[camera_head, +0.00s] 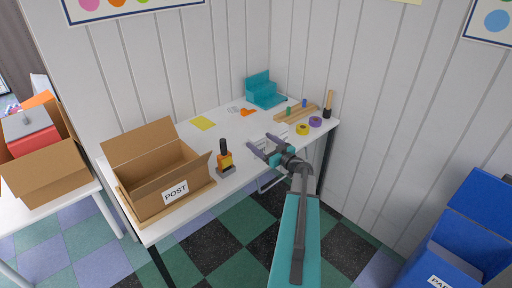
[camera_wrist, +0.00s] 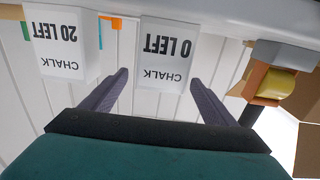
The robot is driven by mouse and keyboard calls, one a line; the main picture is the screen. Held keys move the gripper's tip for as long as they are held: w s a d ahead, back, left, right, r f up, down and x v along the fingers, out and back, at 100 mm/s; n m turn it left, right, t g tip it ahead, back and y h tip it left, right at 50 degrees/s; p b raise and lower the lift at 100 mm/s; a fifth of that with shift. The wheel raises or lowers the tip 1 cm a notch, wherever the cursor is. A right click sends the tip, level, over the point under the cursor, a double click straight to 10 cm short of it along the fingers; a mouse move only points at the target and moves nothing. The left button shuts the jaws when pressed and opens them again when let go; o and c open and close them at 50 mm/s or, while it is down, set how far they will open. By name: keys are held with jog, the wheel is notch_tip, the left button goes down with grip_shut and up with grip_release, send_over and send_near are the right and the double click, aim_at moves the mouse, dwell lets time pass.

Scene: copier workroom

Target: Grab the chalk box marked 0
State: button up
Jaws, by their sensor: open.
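The chalk box marked 0 (camera_wrist: 165,52) is a white box whose face reads "0 LEFT CHALK", upside down in the wrist view. It lies ahead of my gripper (camera_wrist: 159,78), between the lines of its two fingers. The fingers are apart and nothing is held. A second white chalk box marked 20 (camera_wrist: 65,42) stands to the left of it in the wrist view. In the head view my gripper (camera_head: 260,142) is over the front part of the white table (camera_head: 185,205), and largely hides the chalk boxes.
An open POST carton (camera_head: 155,185) is farther left. Tape rolls (camera_head: 303,129), a wooden rack (camera_head: 296,115) and a teal holder (camera_head: 264,90) are behind and right. A blue bin (camera_head: 465,245) stands at right.

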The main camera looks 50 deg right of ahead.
aim_at(254, 136)
jog(key=shift+w, duration=0.85)
jog(key=shift+w+d+r+p, duration=0.1)
jog(key=shift+w+p, duration=0.1)
jog(key=shift+w, duration=0.65)
jog(key=shift+w+d+f+p, duration=0.1)
jog(key=shift+w+p, duration=0.1)
jog(key=shift+w, duration=0.7)
jog(key=shift+w+d+r+p, duration=0.1)
jog(key=shift+w+p, duration=0.1)
jog(key=shift+w, duration=0.65)
jog(key=c, duration=1.1)
jog(key=shift+r, duration=0.1)
